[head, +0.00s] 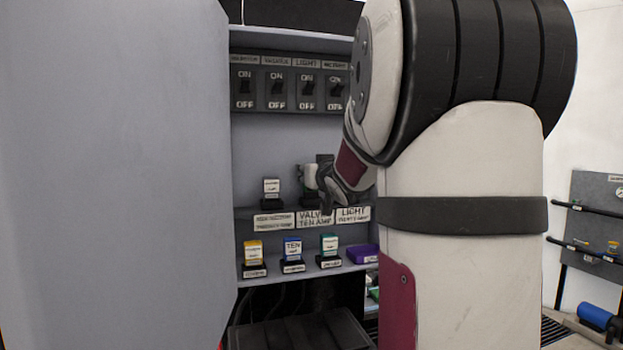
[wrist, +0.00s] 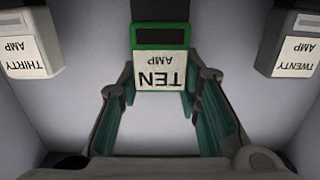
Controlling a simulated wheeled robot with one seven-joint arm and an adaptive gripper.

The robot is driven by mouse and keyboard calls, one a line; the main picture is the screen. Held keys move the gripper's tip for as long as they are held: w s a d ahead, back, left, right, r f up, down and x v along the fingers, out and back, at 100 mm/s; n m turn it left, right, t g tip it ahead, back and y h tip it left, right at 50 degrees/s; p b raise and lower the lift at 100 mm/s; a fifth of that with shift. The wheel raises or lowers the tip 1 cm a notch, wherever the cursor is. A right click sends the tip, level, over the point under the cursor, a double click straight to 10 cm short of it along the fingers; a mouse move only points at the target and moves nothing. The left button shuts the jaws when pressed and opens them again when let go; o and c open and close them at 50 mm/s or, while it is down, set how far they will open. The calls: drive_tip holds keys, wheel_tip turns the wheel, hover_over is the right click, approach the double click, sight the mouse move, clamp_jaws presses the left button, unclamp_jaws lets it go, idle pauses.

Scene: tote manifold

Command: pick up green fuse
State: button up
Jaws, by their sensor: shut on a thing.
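My gripper (wrist: 163,84) is shut on a block with a green frame and a white label reading TEN AMP, the green-framed fuse (wrist: 160,62). It shows upside down in the wrist view, with one teal finger pad at each side. In the head view my gripper (head: 326,180) is at the upper shelf of the cabinet, partly hidden by my arm, and the held fuse is hard to make out. Another fuse with green on it (head: 329,245) stands upright on the lower shelf in a black holder, below my gripper.
In the wrist view a THIRTY AMP fuse (wrist: 30,48) is at left and a TWENTY AMP fuse (wrist: 296,45) at right. The lower shelf has a yellow fuse (head: 253,252), a blue fuse (head: 292,248) and a purple block (head: 362,254). A grey door (head: 115,160) fills the left.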

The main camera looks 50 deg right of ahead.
wheel_tip(320, 180, up, 3)
drive_tip(key=shift+s+f+p, duration=0.1)
drive_tip(key=shift+f+p, duration=0.1)
drive_tip(key=shift+p, duration=0.15)
drive_tip(key=p+v, duration=0.2)
drive_tip(key=v, duration=1.6)
drive_tip(key=shift+f, duration=0.55)
drive_tip(key=shift+r, duration=0.1)
wheel_tip(320, 180, up, 3)
drive_tip(key=shift+r+p, duration=0.1)
drive_tip(key=shift+p, duration=0.9)
